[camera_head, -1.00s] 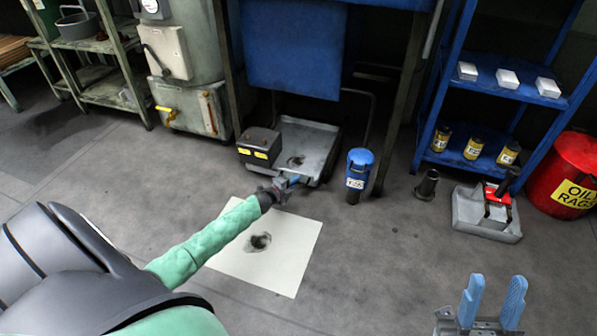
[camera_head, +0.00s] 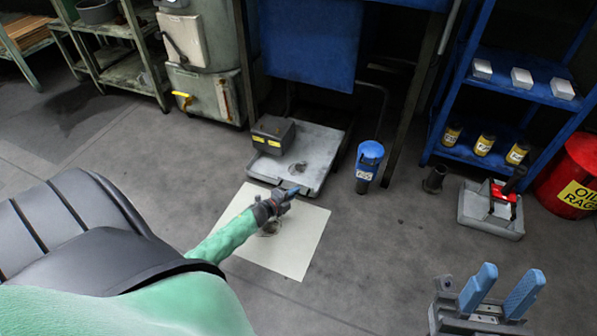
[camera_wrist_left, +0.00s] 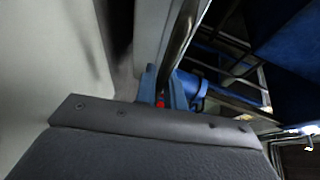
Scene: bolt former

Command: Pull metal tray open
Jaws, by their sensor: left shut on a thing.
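The metal tray (camera_head: 318,160) lies low on the floor, sticking out from under the blue machine, with a dark spot on its surface. My left gripper (camera_head: 289,192) is at the tray's front edge, shut on it. In the left wrist view, my blue left fingers (camera_wrist_left: 164,88) close around a thin metal edge (camera_wrist_left: 180,38); the exact contact is partly hidden. My right gripper (camera_head: 502,292) is open and empty at the lower right, away from the tray.
A dark box with yellow labels (camera_head: 273,134) stands at the tray's left side. A pale stained sheet (camera_head: 295,258) lies under my left gripper and reaches the tray's front.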

